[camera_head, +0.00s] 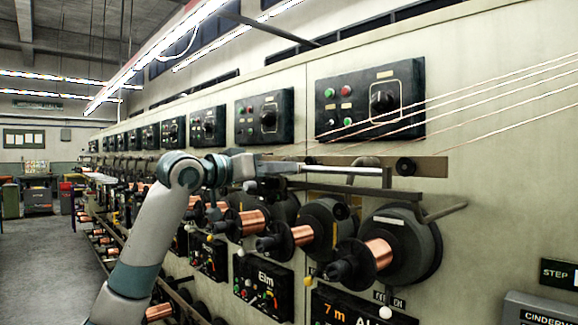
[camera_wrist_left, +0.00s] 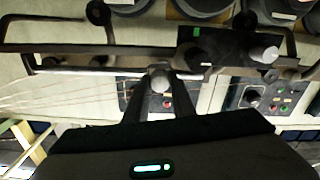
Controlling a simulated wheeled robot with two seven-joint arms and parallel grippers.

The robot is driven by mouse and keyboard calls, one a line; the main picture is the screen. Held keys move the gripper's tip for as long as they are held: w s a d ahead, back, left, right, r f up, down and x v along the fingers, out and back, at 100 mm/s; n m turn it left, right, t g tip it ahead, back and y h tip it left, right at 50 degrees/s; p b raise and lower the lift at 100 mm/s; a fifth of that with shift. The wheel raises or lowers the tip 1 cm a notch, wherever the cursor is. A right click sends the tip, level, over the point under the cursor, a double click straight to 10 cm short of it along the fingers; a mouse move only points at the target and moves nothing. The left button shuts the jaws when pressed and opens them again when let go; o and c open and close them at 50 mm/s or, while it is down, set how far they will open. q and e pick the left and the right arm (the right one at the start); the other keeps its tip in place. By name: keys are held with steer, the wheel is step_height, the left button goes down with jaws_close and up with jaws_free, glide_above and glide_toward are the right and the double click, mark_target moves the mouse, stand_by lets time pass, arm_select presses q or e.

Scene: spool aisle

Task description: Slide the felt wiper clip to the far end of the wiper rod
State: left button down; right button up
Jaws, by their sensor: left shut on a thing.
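My left gripper (camera_head: 268,167) reaches in from the left at the near row of spools, at the left part of a pale wiper rod (camera_head: 335,169). The rod runs right to an upright end bracket (camera_head: 387,178). In the left wrist view, which looks upside down, the two dark fingers of my left gripper (camera_wrist_left: 158,84) are shut on a small rounded grey piece, which looks like the felt wiper clip (camera_wrist_left: 159,72), at the pale wiper rod (camera_wrist_left: 90,71). The fingers partly hide the clip. My right gripper is not in view.
A dark bar (camera_head: 350,189) runs just below the rod. A dark block with a green mark (camera_wrist_left: 215,48) sits beside the fingers. Copper spools (camera_head: 378,253) stand below; control panels (camera_head: 370,98) and thin copper wires (camera_head: 480,107) lie above. The aisle floor (camera_head: 45,250) is clear.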

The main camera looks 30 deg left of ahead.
arm_select(q)
steer(key=c, duration=1.5)
jaws_free()
steer(key=shift+s, duration=0.1)
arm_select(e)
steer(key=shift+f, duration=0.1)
arm_select(q)
steer(key=shift+b+v, duration=2.05)
steer(key=shift+v, duration=6.65)
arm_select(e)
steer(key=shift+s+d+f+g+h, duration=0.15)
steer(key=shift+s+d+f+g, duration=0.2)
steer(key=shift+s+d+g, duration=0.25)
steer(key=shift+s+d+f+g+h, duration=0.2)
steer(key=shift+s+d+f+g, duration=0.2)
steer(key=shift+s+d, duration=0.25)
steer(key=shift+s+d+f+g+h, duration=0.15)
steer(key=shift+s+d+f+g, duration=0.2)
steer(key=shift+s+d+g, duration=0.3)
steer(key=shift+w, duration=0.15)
